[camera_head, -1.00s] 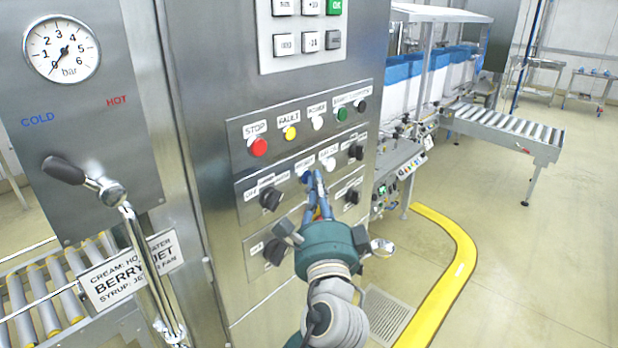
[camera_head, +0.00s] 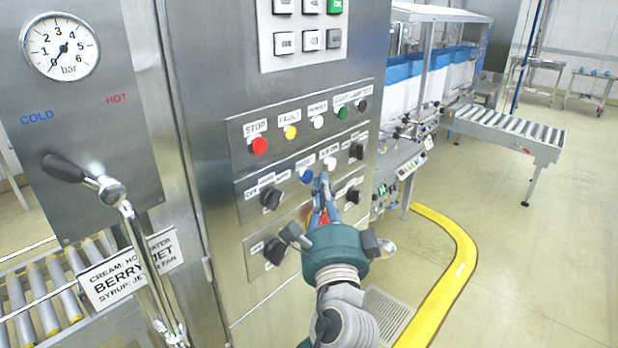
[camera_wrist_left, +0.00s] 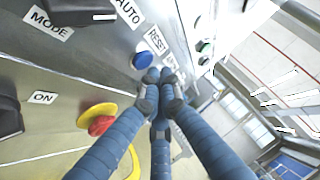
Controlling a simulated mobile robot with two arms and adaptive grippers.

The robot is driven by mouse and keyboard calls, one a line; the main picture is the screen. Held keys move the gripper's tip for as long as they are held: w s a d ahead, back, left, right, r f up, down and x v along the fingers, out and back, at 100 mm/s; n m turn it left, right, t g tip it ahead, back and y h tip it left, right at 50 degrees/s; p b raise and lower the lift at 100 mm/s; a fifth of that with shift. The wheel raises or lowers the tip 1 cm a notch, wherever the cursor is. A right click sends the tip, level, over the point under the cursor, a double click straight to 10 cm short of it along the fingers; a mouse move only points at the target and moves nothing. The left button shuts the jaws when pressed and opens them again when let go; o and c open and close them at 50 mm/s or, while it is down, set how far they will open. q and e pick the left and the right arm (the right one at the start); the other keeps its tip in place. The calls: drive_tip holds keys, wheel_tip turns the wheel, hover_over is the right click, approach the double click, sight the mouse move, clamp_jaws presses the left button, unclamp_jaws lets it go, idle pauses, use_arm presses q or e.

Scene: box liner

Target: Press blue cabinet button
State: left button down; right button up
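The blue button (camera_head: 306,176) sits on the middle row of the grey cabinet's control panel, left of a white button. It also shows in the left wrist view (camera_wrist_left: 142,60), under the RESET label. My left gripper (camera_head: 321,182) is in front of the panel, its blue fingertips just right of the blue button. In the left wrist view the fingertips (camera_wrist_left: 160,80) are drawn together with nothing between them, close beside the button. I cannot tell whether they touch the panel. My right gripper is not in view.
A red STOP button (camera_head: 259,146), a yellow one (camera_head: 290,132) and a green one (camera_head: 343,113) are on the row above. Black knobs (camera_head: 271,198) surround the blue button. A red-and-yellow knob (camera_wrist_left: 100,122) is low in the wrist view. A lever (camera_head: 100,190) stands at left.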

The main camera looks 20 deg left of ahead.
use_arm(q)
drive_tip(key=shift+s+d+b, duration=0.15)
drive_tip(key=shift+s+d, duration=0.15)
drive_tip(key=shift+d, duration=0.5)
drive_tip(key=shift+s+d+b, duration=0.2)
drive_tip(key=shift+s+d, duration=0.05)
drive_tip(key=shift+d, duration=0.55)
drive_tip(key=shift+s+d+b, duration=0.15)
drive_tip(key=shift+s+d, duration=0.15)
drive_tip(key=shift+d, duration=0.5)
drive_tip(key=shift+f, duration=0.15)
